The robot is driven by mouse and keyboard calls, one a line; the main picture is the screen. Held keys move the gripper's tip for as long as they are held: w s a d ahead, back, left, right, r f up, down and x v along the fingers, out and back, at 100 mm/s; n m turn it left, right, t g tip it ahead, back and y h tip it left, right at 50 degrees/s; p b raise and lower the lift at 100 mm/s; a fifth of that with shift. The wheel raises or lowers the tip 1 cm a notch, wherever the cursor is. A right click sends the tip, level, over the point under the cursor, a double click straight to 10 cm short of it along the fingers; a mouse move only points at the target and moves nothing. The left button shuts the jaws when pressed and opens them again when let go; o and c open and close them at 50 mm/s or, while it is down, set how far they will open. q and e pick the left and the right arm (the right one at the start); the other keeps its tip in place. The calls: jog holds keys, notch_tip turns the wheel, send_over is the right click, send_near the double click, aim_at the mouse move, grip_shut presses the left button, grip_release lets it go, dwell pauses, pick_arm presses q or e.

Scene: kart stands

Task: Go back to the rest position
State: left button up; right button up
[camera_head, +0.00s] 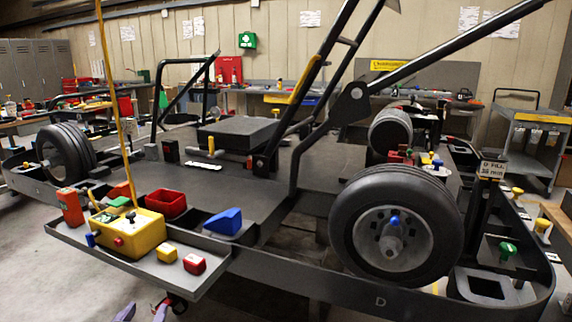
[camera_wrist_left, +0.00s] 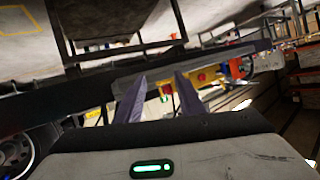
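My left gripper (camera_head: 143,312) shows only by its purple fingertips at the bottom edge of the head view, below the front of the grey side tray (camera_head: 130,264). In the left wrist view my left gripper (camera_wrist_left: 162,84) has its two purple fingers spread apart, with nothing held between them. The tray and its coloured items appear beyond the fingers, apart from them. My right gripper shows in neither view.
The kart frame (camera_head: 300,268) with its large wheel (camera_head: 395,225) fills the middle and right. A trolley (camera_head: 530,140) stands at right. Floor is partly clear at lower left.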

pick_arm(q)
jog(key=s+d+f+m+g+h+p, duration=0.1)
jog(key=s+d+f+g+h, duration=0.1)
jog(key=s+f, duration=0.8)
jog(key=s+d+f+m+g+h+p, duration=0.1)
jog(key=s+d+f, duration=0.6)
jog(key=f, duration=0.9)
jog(key=s+g+h+p, duration=0.1)
jog(key=s+h, duration=0.1)
jog(key=s, duration=0.1)
jog(key=shift+d+m+g+h, duration=0.2)
jog(key=shift+m+g+h, duration=0.2)
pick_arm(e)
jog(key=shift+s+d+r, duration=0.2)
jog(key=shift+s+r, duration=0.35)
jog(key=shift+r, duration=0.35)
pick_arm(q)
jog(key=shift+c, duration=0.5)
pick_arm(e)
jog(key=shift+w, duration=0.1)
